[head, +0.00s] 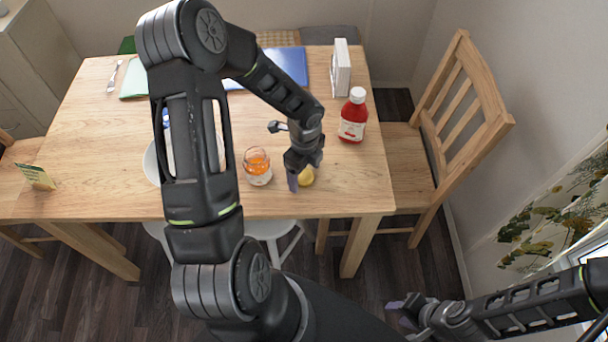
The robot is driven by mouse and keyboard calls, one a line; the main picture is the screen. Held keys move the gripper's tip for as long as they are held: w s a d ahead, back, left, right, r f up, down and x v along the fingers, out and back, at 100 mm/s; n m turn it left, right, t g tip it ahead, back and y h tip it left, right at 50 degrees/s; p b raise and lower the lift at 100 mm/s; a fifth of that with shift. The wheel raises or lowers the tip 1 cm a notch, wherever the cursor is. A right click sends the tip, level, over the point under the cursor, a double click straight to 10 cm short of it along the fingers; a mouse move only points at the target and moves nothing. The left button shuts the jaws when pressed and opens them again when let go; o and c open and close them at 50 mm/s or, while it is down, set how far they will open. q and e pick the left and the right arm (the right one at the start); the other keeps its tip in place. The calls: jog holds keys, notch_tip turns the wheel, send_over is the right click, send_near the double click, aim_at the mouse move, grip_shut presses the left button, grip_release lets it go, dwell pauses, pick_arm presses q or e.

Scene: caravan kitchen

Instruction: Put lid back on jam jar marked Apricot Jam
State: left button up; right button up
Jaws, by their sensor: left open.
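A glass jar with orange jam and a pale label (257,167) stands on the wooden table near its front edge. Its top looks uncovered, and I cannot read the label. A round yellow thing, perhaps the lid (306,177), lies to the right of the jar, partly hidden behind my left gripper (283,157). That gripper is open, its fingers apart, between the jar and the yellow thing; I cannot tell whether it touches either. My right gripper (402,314) is low at the right, off the table above the floor; its jaws are unclear.
A red bottle with a white cap (353,115) and a white upright holder (340,68) stand at the table's right. A white bowl (152,164) is partly hidden behind my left arm. A chair (455,130) is at right.

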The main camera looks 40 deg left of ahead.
dwell(0.6)
pick_arm(q)
jog(key=c, duration=1.4)
